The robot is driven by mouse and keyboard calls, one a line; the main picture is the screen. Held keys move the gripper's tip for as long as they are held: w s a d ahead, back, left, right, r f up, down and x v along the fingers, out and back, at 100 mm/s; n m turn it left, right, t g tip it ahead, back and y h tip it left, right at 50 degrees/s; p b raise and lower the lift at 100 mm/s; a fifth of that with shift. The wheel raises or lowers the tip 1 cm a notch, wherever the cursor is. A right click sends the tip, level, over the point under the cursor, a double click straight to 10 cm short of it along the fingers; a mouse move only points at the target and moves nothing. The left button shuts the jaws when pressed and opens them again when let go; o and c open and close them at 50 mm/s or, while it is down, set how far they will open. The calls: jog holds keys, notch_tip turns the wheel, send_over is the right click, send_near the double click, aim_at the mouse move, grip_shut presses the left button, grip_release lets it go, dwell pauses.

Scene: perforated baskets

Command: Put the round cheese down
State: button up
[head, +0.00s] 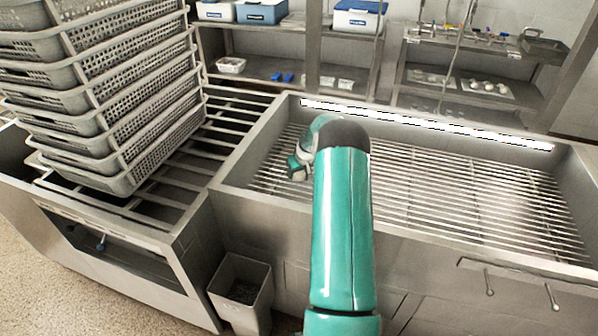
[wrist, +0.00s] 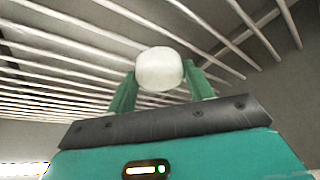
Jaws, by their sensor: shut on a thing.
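The round cheese (wrist: 160,69) is a smooth white ball in the wrist view. My gripper (wrist: 158,80) is shut on it, with a green finger on each side. Behind the cheese in the wrist view are the slats of a metal grate. In the head view my gripper (head: 298,168) is over the left end of the grated sink (head: 450,190), mostly hidden behind my own teal arm. The cheese cannot be made out in the head view. I cannot tell how far the cheese is from the slats.
A tall stack of grey perforated baskets (head: 100,90) stands on a slatted rack (head: 220,125) at the left. A grey bin (head: 241,290) stands below. Shelves with white and blue boxes (head: 262,12) are behind. The right part of the grate is clear.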

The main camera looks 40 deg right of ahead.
jog(key=o, duration=1.1)
jog(key=v, duration=1.2)
jog(key=s+a+r+n, duration=0.1)
jog(key=s+a+r, duration=0.1)
jog(key=a+r, duration=1)
jog(key=s+a+r+n, duration=0.1)
jog(key=s+a+r, duration=0.1)
jog(key=a+r, duration=1.05)
jog(key=shift+n+t+y, duration=0.6)
jog(key=shift+n+y, duration=0.1)
jog(key=shift+n, duration=0.1)
jog(key=s+a, duration=0.7)
jog(key=s+a+f, duration=0.1)
jog(key=s+a, duration=1.3)
jog(key=a, duration=0.1)
jog(key=shift+s+f, duration=0.25)
jog(key=shift+s, duration=0.05)
